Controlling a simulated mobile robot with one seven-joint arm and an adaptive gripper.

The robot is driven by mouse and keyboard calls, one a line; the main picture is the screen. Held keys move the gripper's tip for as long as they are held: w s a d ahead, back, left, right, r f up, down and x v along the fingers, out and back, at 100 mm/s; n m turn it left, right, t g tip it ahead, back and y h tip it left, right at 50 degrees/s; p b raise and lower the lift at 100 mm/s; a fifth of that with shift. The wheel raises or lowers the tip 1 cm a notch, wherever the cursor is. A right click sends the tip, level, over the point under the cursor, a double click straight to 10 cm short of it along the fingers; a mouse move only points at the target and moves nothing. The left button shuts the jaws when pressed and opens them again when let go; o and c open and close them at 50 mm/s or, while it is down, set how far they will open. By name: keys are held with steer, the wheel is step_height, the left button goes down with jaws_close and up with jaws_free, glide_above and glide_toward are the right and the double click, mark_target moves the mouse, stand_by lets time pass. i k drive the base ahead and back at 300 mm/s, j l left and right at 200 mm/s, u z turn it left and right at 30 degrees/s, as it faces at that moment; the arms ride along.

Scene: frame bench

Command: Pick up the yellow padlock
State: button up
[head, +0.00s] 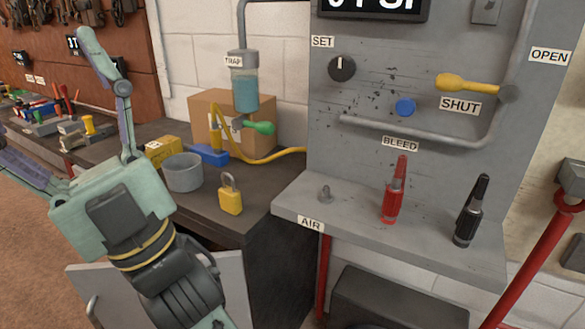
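The yellow padlock (231,200) stands on the dark bench top (262,182), near its front right corner, with its grey shackle upward. It is fully in view and nothing covers it. My gripper (42,100) is at the left of the head view, to the left of the padlock and apart from it. Its fingers are spread wide and point away toward the back left. I see nothing between them. The tip of the left finger runs out of the picture.
A grey cup (183,172) stands just left of the padlock. Behind are a blue block (210,154), a yellow box (162,150), a cardboard box (202,107) and a yellow hose (267,159). A grey panel with a shelf (345,222) rises at right, holding red and black tools.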

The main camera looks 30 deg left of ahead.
mark_target(229, 197)
steer(key=i+j+u, duration=0.1)
steer(key=u, duration=1.05)
steer(key=i+l, duration=0.05)
